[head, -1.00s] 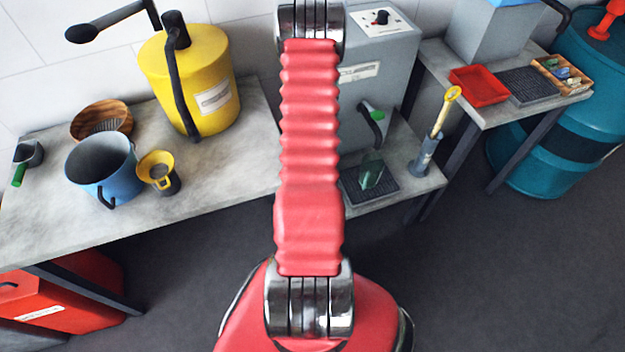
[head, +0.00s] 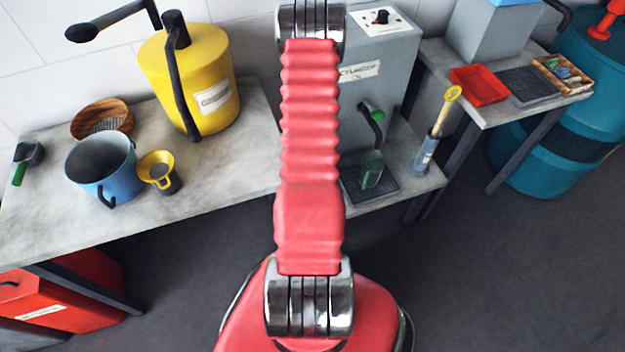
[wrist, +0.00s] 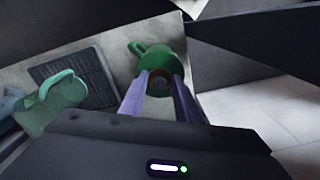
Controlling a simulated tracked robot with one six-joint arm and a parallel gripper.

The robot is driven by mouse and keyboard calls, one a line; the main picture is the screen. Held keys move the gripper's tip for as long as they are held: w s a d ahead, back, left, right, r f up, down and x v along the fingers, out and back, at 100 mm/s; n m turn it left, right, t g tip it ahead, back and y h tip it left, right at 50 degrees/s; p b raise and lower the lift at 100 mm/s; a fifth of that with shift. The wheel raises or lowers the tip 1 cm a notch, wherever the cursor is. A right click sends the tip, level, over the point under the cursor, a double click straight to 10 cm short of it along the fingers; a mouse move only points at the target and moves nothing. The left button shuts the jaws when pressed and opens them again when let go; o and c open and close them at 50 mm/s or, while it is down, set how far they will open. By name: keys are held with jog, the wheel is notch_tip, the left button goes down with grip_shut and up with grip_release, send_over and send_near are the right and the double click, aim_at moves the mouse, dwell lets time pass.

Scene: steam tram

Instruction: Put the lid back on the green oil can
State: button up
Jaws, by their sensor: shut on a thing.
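A green oil can (wrist: 172,51) with a looped handle stands on the pale bench top in the wrist view, just beyond my fingertips. My gripper (wrist: 158,90) has two purple fingers, shut on a small dark round piece with a brownish middle, which looks like the lid (wrist: 159,80). From this angle the lid overlaps the can's near side. I cannot tell whether they touch. In the head view my red arm hides the gripper, the lid and the can.
A translucent green jug (head: 371,170) stands at the dark grate (head: 384,187), left of the can in the wrist view. A grey machine (head: 380,75) and a blue-grey holder with a yellow-handled tool (head: 424,155) are nearby. The left bench holds a yellow can (head: 185,80) and blue pot (head: 100,170).

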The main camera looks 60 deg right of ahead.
jog(key=shift+f, duration=0.2)
dwell(0.5)
jog(key=o, duration=1.6)
jog(key=shift+c, duration=0.2)
jog(key=shift+r, duration=0.1)
jog(key=shift+r, duration=2.9)
jog(key=shift+c, duration=0.6)
grip_shut()
jog(key=shift+f, duration=1.6)
jog(key=shift+r, duration=0.2)
